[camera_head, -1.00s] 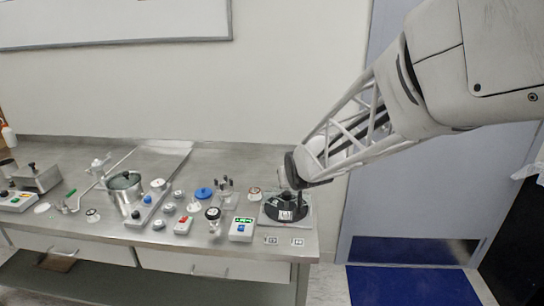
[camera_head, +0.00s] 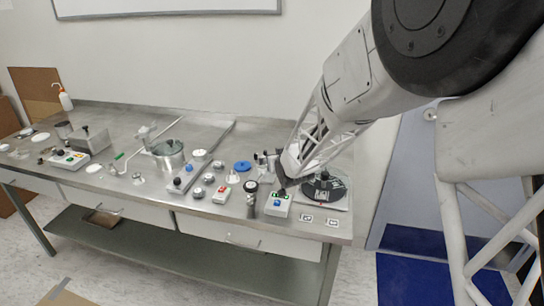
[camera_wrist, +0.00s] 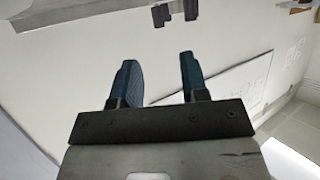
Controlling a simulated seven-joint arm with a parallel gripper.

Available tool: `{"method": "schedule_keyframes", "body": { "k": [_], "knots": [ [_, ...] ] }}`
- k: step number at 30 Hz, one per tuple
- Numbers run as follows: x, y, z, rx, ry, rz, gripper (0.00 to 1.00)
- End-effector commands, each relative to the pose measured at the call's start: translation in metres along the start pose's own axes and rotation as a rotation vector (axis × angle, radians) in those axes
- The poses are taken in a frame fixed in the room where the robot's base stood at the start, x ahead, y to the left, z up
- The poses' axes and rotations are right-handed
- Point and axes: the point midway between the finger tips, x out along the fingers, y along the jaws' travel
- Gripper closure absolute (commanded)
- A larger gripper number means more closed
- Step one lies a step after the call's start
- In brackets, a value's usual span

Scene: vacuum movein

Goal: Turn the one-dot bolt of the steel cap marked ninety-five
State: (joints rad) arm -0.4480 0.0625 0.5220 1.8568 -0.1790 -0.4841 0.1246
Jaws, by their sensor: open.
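In the head view my gripper (camera_head: 283,184) is at the end of my arm, low over the right part of the steel bench, close to the box with the green display. In the wrist view my gripper (camera_wrist: 158,78) is open, its two blue-black fingers apart with nothing between them. I cannot make out a cap marked ninety-five or a one-dot bolt; the markings are too small to read. A black round flanged piece (camera_head: 324,188) sits on a plate just right of my gripper. Small grey round pieces (camera_head: 209,178) stand left of it.
The green-display box (camera_head: 278,205) stands near the bench's front edge. A dark-topped gauge (camera_head: 251,186), a red-switch box (camera_head: 222,194), a blue disc (camera_head: 242,166) and a steel pot (camera_head: 168,156) stand left. The back middle of the bench (camera_head: 255,135) is clear.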

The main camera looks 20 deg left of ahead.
Motion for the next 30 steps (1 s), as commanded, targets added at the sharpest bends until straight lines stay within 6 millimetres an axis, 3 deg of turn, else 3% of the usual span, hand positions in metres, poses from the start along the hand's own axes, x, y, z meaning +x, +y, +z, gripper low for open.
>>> {"method": "schedule_keyframes", "body": {
  "k": [14, 30],
  "knots": [
    [0.008, 0.000, 0.000, 0.000, -0.001, 0.001, 0.59],
    [0.057, 0.001, 0.001, 0.000, -0.002, 0.001, 0.59]
  ]
}}
